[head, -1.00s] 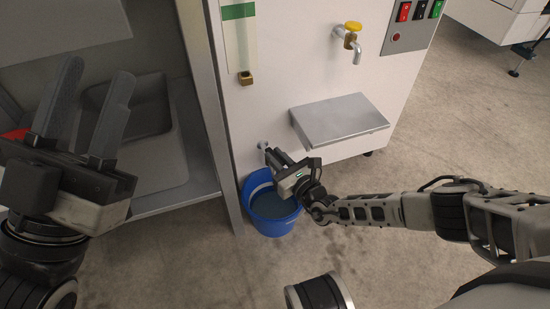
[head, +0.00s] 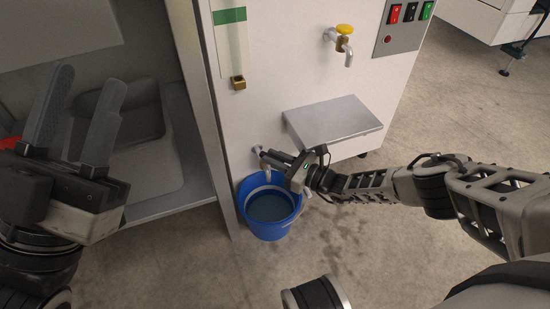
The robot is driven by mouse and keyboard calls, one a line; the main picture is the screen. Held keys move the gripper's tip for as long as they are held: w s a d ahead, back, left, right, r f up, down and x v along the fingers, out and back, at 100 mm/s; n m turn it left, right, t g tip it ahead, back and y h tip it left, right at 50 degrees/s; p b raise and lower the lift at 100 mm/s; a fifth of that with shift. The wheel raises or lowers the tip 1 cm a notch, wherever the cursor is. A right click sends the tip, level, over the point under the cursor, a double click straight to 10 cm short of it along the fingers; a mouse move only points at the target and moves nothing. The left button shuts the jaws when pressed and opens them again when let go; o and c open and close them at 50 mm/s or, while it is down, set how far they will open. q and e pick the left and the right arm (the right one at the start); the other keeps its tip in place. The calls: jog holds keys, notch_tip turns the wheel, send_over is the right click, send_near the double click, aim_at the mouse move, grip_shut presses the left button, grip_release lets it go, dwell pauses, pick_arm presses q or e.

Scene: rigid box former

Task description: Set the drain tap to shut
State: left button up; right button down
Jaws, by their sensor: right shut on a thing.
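The drain tap (head: 257,150) sticks out low on the front of the white machine, above a blue bucket (head: 270,225). My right gripper (head: 269,157) is at the tap, with its fingers shut on its handle. The fingers hide the handle, so I cannot tell its setting. The blue bucket stands on the floor under the tap and holds water. My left gripper (head: 88,115) is at the far left, raised with its two fingers apart and nothing between them.
A yellow-handled tap (head: 345,30) is higher on the machine. A grey metal shelf (head: 333,122) juts out right of the drain tap. Red, black and green switches (head: 410,12) are at the top right. A sink (head: 150,150) is at the left.

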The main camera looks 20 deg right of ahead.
jog(key=c, duration=1.4)
grip_release()
jog(key=shift+o, duration=0.2)
